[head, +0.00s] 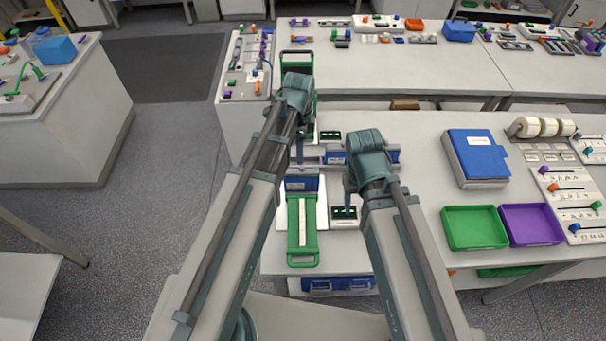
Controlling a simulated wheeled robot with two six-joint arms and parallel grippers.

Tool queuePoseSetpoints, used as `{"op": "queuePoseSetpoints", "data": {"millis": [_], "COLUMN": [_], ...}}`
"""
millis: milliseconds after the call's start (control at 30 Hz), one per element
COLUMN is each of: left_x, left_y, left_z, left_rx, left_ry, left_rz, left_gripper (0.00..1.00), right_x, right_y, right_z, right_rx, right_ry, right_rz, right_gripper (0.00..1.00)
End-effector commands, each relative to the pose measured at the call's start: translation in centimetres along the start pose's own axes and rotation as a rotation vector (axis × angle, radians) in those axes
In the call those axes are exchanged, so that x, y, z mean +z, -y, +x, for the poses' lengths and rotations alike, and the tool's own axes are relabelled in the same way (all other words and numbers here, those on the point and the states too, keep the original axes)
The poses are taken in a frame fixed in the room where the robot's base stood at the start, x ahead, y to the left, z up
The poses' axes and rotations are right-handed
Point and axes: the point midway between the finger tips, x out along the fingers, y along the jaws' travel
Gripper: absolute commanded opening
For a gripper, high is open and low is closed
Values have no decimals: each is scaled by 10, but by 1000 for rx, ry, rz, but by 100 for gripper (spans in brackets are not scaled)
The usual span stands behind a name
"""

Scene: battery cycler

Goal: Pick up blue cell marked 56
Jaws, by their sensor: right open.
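Several blue blocks that look like cells sit at the station between my arms: one (335,155) in the middle, one (301,184) above a green-framed tray and one (394,152) partly behind my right wrist. Their markings are too small to read, so I cannot tell which is 56. My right gripper (349,187) points down below its wrist near these blocks, open, with nothing seen in it. My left gripper (299,148) hangs below its wrist, farther left, over the station's left edge; its jaws are too small to read.
The green-framed tray (303,232) lies at the table's front edge. To the right are a blue binder (480,155), a green bin (474,228) and a purple bin (531,225). Bare tabletop (425,190) lies right of my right arm.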

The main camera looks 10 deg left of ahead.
Motion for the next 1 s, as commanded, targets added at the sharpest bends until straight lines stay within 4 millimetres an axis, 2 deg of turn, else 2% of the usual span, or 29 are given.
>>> {"op": "queuePoseSetpoints", "data": {"millis": [267,733,1000], "left_x": [0,0,-1], "left_y": [0,0,0], "left_z": [16,82,86], "left_rx": [0,0,0], "left_ry": [0,0,0], "left_rz": [0,0,0], "left_gripper": [75,75,75], "right_x": [-1,-5,-5], "right_y": [2,7,8], "right_z": [16,81,86], "right_rx": [0,3,3], "right_ry": [0,0,0], "right_rz": [-3,-14,-14], "right_gripper": [57,57,57]}}
